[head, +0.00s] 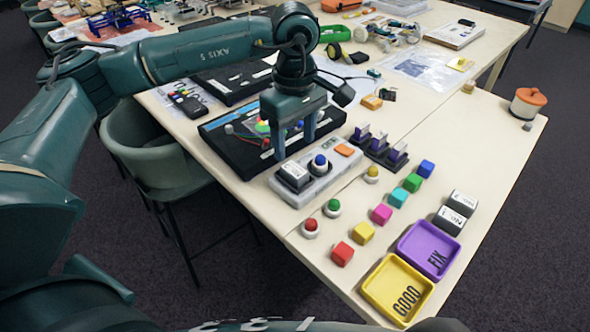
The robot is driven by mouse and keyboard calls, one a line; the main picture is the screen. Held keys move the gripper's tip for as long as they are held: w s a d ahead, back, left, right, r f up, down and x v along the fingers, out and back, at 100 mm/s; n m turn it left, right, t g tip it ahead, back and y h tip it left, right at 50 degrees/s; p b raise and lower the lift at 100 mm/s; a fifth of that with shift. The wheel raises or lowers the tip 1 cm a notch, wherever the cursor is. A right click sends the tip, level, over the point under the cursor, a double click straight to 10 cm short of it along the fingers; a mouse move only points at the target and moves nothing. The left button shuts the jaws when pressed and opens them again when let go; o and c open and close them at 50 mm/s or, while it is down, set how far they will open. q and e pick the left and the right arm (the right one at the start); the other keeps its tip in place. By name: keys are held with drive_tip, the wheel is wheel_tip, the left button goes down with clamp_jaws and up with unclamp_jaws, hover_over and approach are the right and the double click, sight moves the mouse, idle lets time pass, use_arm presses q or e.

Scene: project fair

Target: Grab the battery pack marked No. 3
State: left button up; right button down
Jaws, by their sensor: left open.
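Two dark-and-white battery packs lie on the right of the table. The nearer pack (450,219) and the farther pack (462,203) are side by side behind the purple tray, with "No" labels whose numbers I cannot read. Another dark pack with a white label (294,175) sits in the grey tester (322,183); its number is also unreadable. I cannot tell which one is No. 3. My left gripper (295,146) is open, fingers pointing down, empty, above the black board and just behind the tester. My right gripper is not in view.
The purple FIX tray (457,251) and yellow GOOD tray (423,281) are at the front edge. Several coloured cubes, including a red one (342,254), and round buttons stand between tester and trays. A purple-and-black rack (379,153) is right of the gripper.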

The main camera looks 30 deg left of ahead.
sight(294, 169)
use_arm(q)
drive_tip(key=shift+a+f+p, duration=0.1)
drive_tip(key=shift+f+p, duration=0.7)
drive_tip(key=shift+f, duration=2.7)
drive_tip(key=shift+c, duration=0.6)
drive_tip(key=c, duration=1)
drive_tip(key=shift+w+r, duration=0.1)
